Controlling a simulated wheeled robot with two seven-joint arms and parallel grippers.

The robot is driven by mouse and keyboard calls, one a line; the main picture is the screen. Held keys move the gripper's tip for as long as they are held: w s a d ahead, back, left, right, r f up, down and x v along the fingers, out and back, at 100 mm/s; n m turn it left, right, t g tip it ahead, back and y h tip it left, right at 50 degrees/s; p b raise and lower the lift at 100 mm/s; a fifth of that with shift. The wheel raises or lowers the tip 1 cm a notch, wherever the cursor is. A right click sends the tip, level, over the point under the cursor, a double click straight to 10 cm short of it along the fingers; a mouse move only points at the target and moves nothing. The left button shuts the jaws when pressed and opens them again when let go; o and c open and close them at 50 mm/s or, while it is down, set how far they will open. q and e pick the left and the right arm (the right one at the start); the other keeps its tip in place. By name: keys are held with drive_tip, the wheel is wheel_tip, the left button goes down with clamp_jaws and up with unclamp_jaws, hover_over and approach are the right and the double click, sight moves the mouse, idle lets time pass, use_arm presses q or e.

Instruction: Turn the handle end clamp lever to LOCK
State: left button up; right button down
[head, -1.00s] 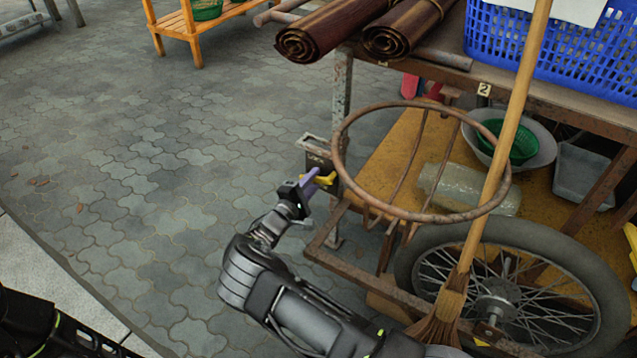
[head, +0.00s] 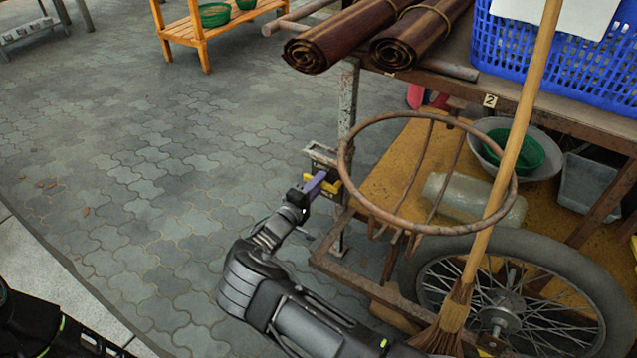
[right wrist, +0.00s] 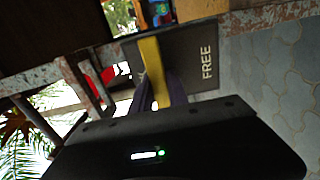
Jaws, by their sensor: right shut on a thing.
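The end clamp is a small dark box (head: 322,156) on the near left post of the cart. A yellow lever (head: 333,187) sits at its front; it also shows in the right wrist view (right wrist: 151,66). My right gripper (head: 319,184) has purple fingers and is shut on the lever. In the right wrist view the lever stands between the fingers, in front of a dark plate (right wrist: 190,60) lettered FREE. My left gripper is out of view; only part of my left arm shows at the lower left.
A rusty ring (head: 345,160) is just right of the clamp. A broom (head: 510,150) leans across the cart, before a spoked wheel (head: 500,310). Rolled brown mats (head: 340,40) and a blue basket (head: 550,50) lie above. Paved floor (head: 150,180) left of the clamp is clear.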

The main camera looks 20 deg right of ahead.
drive_tip(key=c, duration=1.3)
unclamp_jaws()
drive_tip(key=p+v, duration=0.2)
drive_tip(key=v, duration=0.5)
drive_tip(key=shift+s+a+p, duration=0.25)
drive_tip(key=shift+a+p, duration=0.05)
drive_tip(key=shift+a, duration=0.05)
